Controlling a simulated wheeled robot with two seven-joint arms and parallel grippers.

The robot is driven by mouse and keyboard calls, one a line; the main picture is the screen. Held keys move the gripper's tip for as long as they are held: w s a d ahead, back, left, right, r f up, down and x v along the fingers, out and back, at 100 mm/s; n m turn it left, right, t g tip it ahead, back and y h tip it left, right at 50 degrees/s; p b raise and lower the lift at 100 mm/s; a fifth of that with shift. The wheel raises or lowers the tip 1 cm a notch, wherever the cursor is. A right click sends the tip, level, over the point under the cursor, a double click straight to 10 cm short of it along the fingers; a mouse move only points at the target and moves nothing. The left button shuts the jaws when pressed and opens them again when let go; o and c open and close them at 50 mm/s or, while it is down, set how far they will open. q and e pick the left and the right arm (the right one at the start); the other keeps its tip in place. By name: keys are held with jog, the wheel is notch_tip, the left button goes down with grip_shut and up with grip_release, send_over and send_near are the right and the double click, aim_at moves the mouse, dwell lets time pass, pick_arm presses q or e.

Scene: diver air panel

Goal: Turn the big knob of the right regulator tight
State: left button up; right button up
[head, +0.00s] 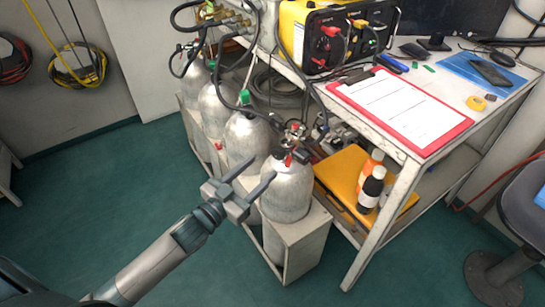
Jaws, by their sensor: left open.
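My left gripper (261,169) is open and empty, its two fingers apart. It is in front of the nearest grey cylinder (285,195), below and left of its valve top. On that cylinder's top sits a small valve and regulator assembly (291,149) with red parts and a dark hose. I cannot clearly make out its big knob at this size. Other grey cylinders (246,138) stand behind it in a row, one with a green part (244,97) on top. My right gripper is not in view.
A pale rack (305,238) holds the cylinders. Black hoses loop above them to brass fittings (229,17). To the right, a bench carries a red clipboard (447,137) and a yellow-black unit (292,20). Two bottles (371,188) stand on an orange case below. The green floor at left is clear.

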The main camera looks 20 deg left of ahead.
aim_at(276, 155)
pick_arm(q)
jog(key=shift+x, duration=3.35)
jog(key=c, duration=1.1)
